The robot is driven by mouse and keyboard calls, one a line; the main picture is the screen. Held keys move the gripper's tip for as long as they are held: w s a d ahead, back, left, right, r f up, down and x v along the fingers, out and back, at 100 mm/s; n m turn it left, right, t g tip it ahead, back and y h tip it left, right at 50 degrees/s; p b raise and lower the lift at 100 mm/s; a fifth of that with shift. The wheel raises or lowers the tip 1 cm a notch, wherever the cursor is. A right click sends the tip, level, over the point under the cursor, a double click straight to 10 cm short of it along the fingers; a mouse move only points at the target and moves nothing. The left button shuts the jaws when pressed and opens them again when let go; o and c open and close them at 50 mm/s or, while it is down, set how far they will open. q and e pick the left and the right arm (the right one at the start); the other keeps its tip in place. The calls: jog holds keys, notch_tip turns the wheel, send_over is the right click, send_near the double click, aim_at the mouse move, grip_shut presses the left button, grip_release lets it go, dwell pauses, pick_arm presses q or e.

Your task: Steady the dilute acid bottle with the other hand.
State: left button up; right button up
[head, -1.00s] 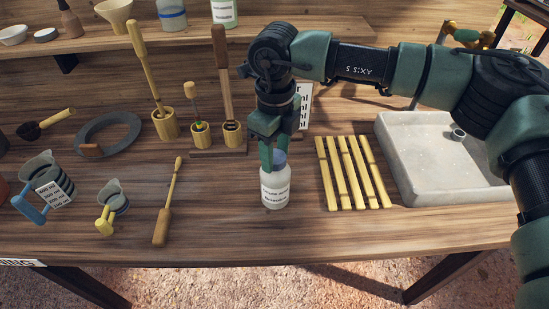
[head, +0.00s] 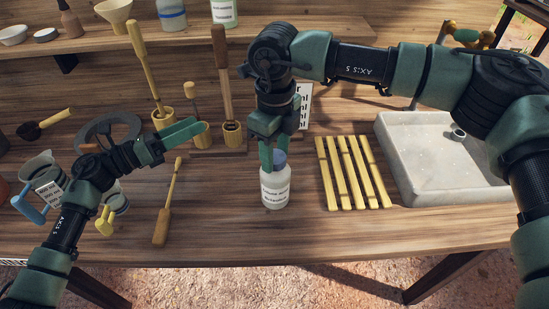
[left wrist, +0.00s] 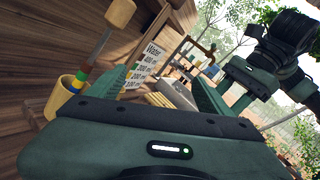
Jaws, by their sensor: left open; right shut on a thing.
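The dilute acid bottle (head: 275,188) is white with a printed label and a blue-grey cap (head: 280,158). It stands upright on the bench in the head view. My right gripper (head: 273,160) comes down from above and is shut on the bottle at its cap. My left gripper (head: 192,130) is open and empty, to the left of the bottle and apart from it, pointing right. In the left wrist view its two fingers (left wrist: 165,90) are spread with nothing between them. I cannot make out the bottle in that view.
A wooden-handled tool (head: 162,225) lies between my left arm and the bottle. A bamboo rack (head: 350,175) and a grey tray (head: 430,185) are at right. Measuring jugs (head: 55,190) are at left. The bench front is clear.

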aim_at(270, 191)
pick_arm(q)
jog(key=s+d+f+m+g, duration=0.3)
jog(key=m, duration=0.1)
jog(key=s+d+f+m+g+y, duration=0.1)
jog(key=s+d+f+m+g, duration=0.2)
jog(key=f+m, duration=0.1)
jog(key=s+d+f+m+g, duration=0.3)
jog(key=shift+d+f+m+g+y, duration=0.2)
jog(key=shift+f+m+g+y, duration=0.1)
jog(key=shift+m+g, duration=0.1)
jog(key=x, duration=0.9)
jog(key=shift+d+f, duration=0.15)
jog(key=shift+d, duration=0.25)
jog(key=c, duration=1.2)
jog(key=shift+c, duration=1)
